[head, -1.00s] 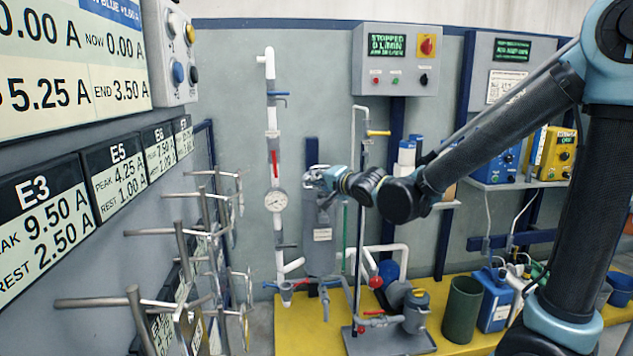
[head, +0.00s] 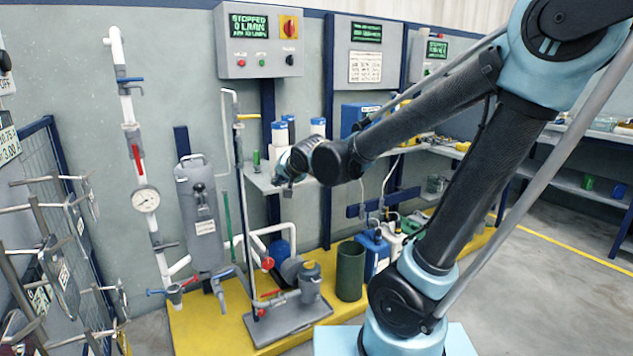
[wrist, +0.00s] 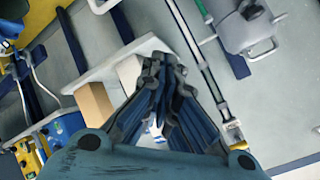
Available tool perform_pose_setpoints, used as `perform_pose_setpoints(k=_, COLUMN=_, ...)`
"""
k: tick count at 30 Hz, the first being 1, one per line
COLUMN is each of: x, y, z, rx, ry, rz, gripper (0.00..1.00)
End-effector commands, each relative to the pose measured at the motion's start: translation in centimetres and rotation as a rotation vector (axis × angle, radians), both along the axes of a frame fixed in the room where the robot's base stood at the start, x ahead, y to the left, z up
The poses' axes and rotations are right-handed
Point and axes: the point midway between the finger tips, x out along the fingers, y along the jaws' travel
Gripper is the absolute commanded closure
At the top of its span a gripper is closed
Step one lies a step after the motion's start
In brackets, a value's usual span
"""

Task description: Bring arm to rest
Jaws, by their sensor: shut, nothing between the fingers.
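My arm crosses the right half of the head view, from its light-blue lower joint up to the shoulder and back down to the left. My gripper (head: 284,178) is at its left end, in front of the wall shelf and to the right of the grey filter housing (head: 199,215). In the wrist view the ribbed fingers of my gripper (wrist: 163,62) meet at their tips, with nothing held between them. The fingers appear clear of the shelf behind them.
Plating racks (head: 60,245) with rods stand at the left. A white pipe with a gauge (head: 146,199) runs up the wall. A pump (head: 306,283) and green bin (head: 351,270) stand on the yellow platform (head: 205,330). Grey floor (head: 560,285) is open at the right.

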Motion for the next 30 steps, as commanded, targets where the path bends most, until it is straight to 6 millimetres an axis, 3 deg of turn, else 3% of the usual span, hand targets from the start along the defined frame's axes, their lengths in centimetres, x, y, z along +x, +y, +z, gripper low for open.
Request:
perform_pose_setpoints(k=1, x=-0.1, y=-2.8, z=-0.7, rx=-0.048, ry=0.015, rz=-0.024, gripper=1.00)
perform_pose_setpoints(k=6, x=-1.7, y=-10.7, z=-3.1, rx=-0.217, ry=0.085, rz=-0.057, gripper=1.00)
perform_pose_setpoints(k=11, x=-4.7, y=-17.4, z=-5.4, rx=-0.357, ry=0.174, rz=-0.063, gripper=1.00)
perform_pose_setpoints(k=15, x=-8.1, y=-22.2, z=-7.6, rx=-0.457, ry=0.266, rz=-0.048, gripper=1.00)
perform_pose_setpoints(k=24, x=-17.2, y=-29.3, z=-11.9, rx=-0.595, ry=0.478, rz=0.047, gripper=1.00)
perform_pose_setpoints(k=30, x=-21.7, y=-30.9, z=-13.8, rx=-0.621, ry=0.572, rz=0.121, gripper=1.00)
